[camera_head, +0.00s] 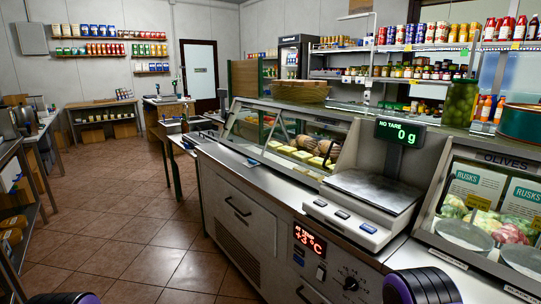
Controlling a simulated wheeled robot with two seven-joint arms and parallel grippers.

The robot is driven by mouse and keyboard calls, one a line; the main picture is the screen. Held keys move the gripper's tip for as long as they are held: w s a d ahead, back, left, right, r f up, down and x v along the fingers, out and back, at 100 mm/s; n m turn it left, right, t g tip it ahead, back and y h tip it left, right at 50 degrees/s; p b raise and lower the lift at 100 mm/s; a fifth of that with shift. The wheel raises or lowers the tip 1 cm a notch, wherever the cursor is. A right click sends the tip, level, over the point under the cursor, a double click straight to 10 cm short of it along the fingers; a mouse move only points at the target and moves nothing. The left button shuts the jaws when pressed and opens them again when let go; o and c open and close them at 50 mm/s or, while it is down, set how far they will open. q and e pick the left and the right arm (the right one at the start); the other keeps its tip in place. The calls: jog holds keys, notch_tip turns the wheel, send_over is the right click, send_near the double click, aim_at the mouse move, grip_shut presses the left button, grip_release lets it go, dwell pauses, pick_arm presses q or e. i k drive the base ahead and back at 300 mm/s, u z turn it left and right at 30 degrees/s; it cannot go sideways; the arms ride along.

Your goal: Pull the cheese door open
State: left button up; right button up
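A glass-fronted chilled counter (262,157) stands in the middle, with yellow blocks that look like cheese (305,156) and darker round goods behind its glass. On its grey front is a door panel (236,222) with a dark bar handle (237,207); the panel looks closed, flush with the front. A second dark handle (305,295) sits lower and nearer, partly cut off by the bottom edge. I cannot tell for sure which door is the cheese door. Neither gripper shows; only round black and purple parts of my arms show at the bottom edge.
A scale (369,197) reading 0 g and a red temperature display (310,239) are at the counter's near end. An olives case (489,205) stands at right. Shelving (33,192) lines the left edge. The tiled floor (128,216) between is clear.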

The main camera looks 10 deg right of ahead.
aim_at(340, 124)
jog(key=u, duration=0.4)
jog(key=i, duration=0.7)
jog(key=z, duration=1.5)
